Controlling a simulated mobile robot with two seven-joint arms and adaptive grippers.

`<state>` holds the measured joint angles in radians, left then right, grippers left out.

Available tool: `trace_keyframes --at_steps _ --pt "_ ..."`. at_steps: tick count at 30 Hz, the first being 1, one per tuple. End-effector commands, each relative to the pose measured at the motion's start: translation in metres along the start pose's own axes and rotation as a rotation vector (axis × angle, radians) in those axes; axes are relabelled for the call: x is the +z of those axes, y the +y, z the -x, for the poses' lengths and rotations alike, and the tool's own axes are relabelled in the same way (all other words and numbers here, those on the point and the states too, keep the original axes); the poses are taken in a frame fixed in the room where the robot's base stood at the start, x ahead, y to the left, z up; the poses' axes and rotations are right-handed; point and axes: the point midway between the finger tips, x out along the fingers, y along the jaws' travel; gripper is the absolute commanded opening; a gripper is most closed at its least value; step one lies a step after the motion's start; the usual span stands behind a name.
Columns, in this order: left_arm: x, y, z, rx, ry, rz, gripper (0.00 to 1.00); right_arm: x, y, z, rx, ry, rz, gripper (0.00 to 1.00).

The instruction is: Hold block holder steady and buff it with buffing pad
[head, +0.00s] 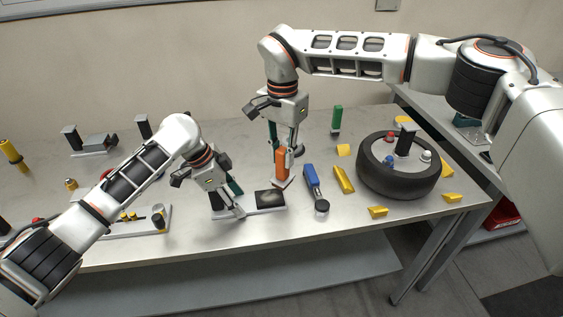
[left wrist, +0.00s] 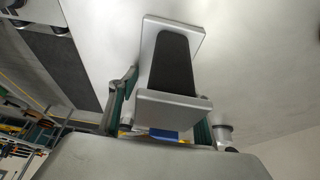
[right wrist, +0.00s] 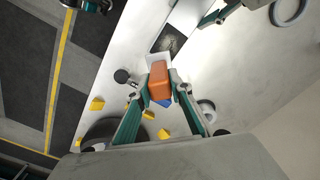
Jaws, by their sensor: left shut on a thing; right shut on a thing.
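The block holder (head: 262,210) is a flat light grey plate with a dark worn patch (head: 270,197) and a black upright part (head: 216,201) at its left end. It lies near the table's front edge. My left gripper (head: 234,203) is shut on it at the left end; in the left wrist view a black grip (left wrist: 173,65) with grey end plates sits between the fingers. My right gripper (head: 284,150) is shut on the orange handle (head: 282,162) of the buffing pad. The pad's pale base (right wrist: 158,59) is beside the dark patch (right wrist: 168,40); I cannot tell whether they touch.
Right of the pad lie a blue-handled tool (head: 312,183), yellow wedges (head: 343,180) and a tyre (head: 398,177) with a black post in it. A green-handled item (head: 337,119) stands behind. A tray of small parts (head: 140,226) is at left.

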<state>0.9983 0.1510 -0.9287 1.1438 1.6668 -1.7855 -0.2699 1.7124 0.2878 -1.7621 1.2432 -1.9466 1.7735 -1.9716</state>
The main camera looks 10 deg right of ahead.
Motion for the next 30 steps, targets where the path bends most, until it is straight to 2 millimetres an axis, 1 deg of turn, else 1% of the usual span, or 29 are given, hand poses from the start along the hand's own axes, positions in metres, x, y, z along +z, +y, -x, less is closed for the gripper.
trace_keyframes --at_steps 6,12,30 --pt "0.0 0.0 0.0 0.0 0.0 0.0 0.29 0.0 -0.001 0.021 -0.001 0.001 0.001 0.0" --pt "0.0 0.0 0.0 0.0 0.0 0.0 0.29 0.0 0.0 0.033 0.0 0.0 0.0 0.0" --pt "0.0 0.0 0.0 0.0 0.0 -0.001 0.29 0.0 0.0 0.035 0.0 0.0 0.001 0.0"
